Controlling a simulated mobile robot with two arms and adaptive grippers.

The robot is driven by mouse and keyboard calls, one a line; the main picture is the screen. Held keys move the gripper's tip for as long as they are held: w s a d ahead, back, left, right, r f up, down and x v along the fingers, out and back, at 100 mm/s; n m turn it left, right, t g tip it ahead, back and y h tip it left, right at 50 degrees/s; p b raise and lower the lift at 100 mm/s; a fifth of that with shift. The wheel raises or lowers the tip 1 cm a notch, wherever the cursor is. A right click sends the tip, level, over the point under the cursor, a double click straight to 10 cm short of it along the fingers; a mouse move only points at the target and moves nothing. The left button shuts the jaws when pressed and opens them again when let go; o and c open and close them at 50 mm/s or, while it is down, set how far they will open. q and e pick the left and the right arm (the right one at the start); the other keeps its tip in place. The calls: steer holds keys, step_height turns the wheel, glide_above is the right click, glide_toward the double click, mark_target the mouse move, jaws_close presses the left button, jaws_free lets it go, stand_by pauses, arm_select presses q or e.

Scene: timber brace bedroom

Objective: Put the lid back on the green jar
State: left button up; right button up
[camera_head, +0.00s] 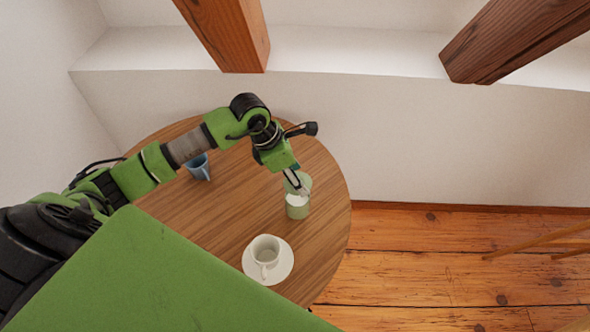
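The green jar (297,210) is a pale green cylinder standing upright near the right side of the round wooden table. Its top shows whitish and looks uncovered. My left gripper (298,186) reaches in from the left, just behind and above the jar's rim. A pale grey-green round piece, which looks like the lid (306,180), is at its fingertips, tilted and partly hidden by the fingers. The fingers look closed on it, though they are small here. I cannot tell whether the lid touches the jar. My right gripper is not in view.
A white cup (265,250) stands on a saucer (284,268) in front of the jar. The middle of the wooden table (225,215) is clear. A white wall and timber beams (228,35) are behind.

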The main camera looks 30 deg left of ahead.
arm_select(q)
steer(key=shift+f+b, duration=1.9)
steer(key=shift+f, duration=1.05)
steer(key=shift+r+b, duration=0.1)
steer(key=shift+b, duration=0.25)
steer(key=shift+f+b, duration=0.2)
steer(key=shift+b, duration=0.35)
stand_by(0.4)
steer(key=o, duration=1.6)
steer(key=shift+o, duration=0.2)
steer(key=shift+r, duration=0.15)
steer(key=shift+r+p, duration=1.95)
steer(key=shift+r, duration=1.45)
